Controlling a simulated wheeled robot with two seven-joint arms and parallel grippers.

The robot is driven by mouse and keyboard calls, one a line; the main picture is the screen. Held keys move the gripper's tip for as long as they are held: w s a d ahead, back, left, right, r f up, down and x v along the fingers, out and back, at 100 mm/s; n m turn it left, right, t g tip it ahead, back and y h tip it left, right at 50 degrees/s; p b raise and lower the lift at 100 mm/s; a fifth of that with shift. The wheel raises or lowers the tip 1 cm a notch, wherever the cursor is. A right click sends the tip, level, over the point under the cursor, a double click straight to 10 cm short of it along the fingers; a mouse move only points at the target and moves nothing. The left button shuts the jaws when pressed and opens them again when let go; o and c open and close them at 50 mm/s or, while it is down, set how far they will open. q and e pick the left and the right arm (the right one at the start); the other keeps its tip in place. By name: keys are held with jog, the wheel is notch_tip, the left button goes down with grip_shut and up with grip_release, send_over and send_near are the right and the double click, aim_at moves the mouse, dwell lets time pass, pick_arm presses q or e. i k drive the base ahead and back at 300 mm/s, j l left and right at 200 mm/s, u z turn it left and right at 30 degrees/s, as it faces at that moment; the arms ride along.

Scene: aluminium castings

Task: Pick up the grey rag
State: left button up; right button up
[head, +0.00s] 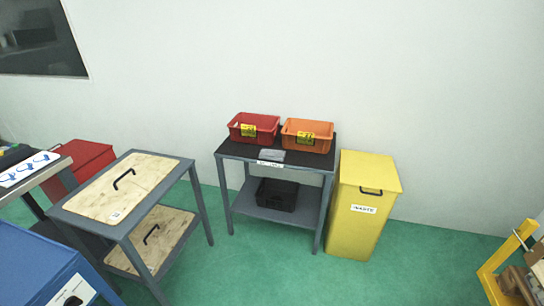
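A small flat grey thing, which looks like the grey rag (272,155), lies near the front edge of the dark-topped table (232,149). It is in front of the red bin (254,127) and the orange bin (307,135), above a white label on the table edge. Nothing covers it. Neither of my grippers is in the head view.
A yellow waste bin (362,205) stands right of the table. A black crate (277,194) is on its lower shelf. A wood-topped cart (128,185) stands left, with a blue cabinet (40,270) nearer. Green floor (250,270) is clear in front of the table.

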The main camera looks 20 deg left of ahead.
aim_at(267, 154)
jog(key=i+j, duration=0.15)
jog(key=i, duration=0.35)
jog(key=i+j, duration=0.15)
jog(key=i, duration=0.4)
jog(key=u, duration=0.05)
